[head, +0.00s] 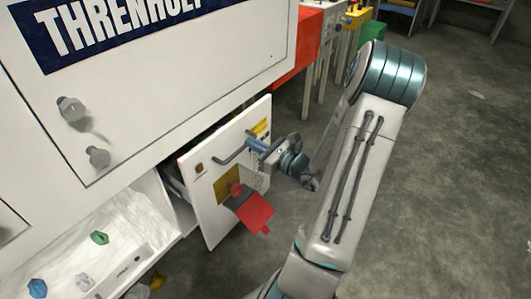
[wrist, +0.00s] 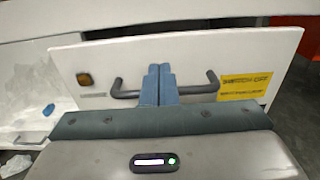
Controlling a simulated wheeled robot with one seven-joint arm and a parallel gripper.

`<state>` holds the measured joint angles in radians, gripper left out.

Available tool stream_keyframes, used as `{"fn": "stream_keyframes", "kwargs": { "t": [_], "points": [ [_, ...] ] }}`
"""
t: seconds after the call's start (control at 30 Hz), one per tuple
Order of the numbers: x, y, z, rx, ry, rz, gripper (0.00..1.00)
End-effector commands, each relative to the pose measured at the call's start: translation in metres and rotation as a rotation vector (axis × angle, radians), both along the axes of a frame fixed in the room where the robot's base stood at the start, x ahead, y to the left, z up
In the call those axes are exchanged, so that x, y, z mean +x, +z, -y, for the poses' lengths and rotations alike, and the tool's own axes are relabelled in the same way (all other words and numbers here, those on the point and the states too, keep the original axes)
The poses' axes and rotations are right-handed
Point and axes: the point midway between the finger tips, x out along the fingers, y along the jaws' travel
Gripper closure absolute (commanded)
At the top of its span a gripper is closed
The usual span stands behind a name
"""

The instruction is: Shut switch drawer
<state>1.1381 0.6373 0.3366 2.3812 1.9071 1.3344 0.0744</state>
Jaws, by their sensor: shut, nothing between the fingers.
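The switch drawer is the white-fronted drawer (head: 205,200) low on the white cabinet, and it stands pulled out from the cabinet body. Its front carries a dark bar handle (head: 232,155), a yellow label and a red tag (head: 254,208). In the wrist view the drawer front (wrist: 215,60) fills the middle, with the handle (wrist: 198,88) across it. My gripper (head: 254,145) is at the handle, with its blue fingers (wrist: 158,82) shut together and nothing between them. The fingers overlap the middle of the handle in the wrist view; I cannot tell whether they touch it.
An open white bin (head: 150,240) with small coloured knobs lies left of the drawer. Two grey knobs (head: 70,108) stick out of the cabinet panel above. Tables and a green box (head: 373,32) stand at the back.

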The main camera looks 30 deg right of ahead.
Motion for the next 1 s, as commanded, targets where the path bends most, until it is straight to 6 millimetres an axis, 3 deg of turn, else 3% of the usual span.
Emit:
{"fn": "stream_keyframes", "kwargs": {
  "t": [0.2, 0.4, 0.87, 1.0],
  "points": [
    [0.041, -0.003, -0.016, -0.001, 0.003, 0.003, 1.00],
    [0.061, -0.001, -0.022, -0.002, 0.002, 0.001, 1.00],
    [0.066, 0.000, -0.024, -0.001, 0.000, 0.000, 1.00],
    [0.076, 0.001, -0.017, -0.002, -0.018, 0.001, 1.00]
  ]
}}
